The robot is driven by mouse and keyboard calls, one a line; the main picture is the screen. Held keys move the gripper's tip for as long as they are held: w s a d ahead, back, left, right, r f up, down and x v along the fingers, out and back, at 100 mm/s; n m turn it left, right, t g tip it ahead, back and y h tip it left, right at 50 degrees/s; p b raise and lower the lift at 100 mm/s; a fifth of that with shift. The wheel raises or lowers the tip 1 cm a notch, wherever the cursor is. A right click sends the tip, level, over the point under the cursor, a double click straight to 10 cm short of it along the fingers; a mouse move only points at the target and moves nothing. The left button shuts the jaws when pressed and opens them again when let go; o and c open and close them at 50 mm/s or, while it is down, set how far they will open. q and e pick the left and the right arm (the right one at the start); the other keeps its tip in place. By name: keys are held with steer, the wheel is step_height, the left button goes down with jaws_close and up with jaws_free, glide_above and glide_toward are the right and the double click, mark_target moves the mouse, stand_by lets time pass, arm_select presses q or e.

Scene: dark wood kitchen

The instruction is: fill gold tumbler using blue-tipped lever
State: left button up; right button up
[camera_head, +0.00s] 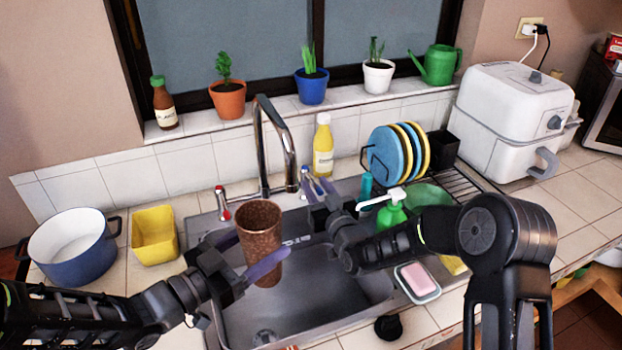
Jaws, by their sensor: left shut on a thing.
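The gold tumbler (260,225), a speckled brownish-gold cup, is upright over the sink. My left gripper (252,250) is shut on it, with a purple finger on either side. The faucet (262,140) arches over behind it, and its spout end is just right of the tumbler's rim. The blue-tipped lever (305,172) is right of the faucet base, and a red-tipped lever (222,205) is left of it. My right gripper (319,186) is at the blue-tipped lever, its purple fingers a little apart. I cannot tell whether they touch the lever. No water stream shows.
A pink soap dish (418,282) is at the sink's front right. A yellow container (154,235) and blue pot (72,255) stand left. The sink basin (300,300) is clear.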

mark_target(307, 172)
steer(key=shift+x, duration=1.9)
steer(key=shift+c, duration=0.5)
jaws_close()
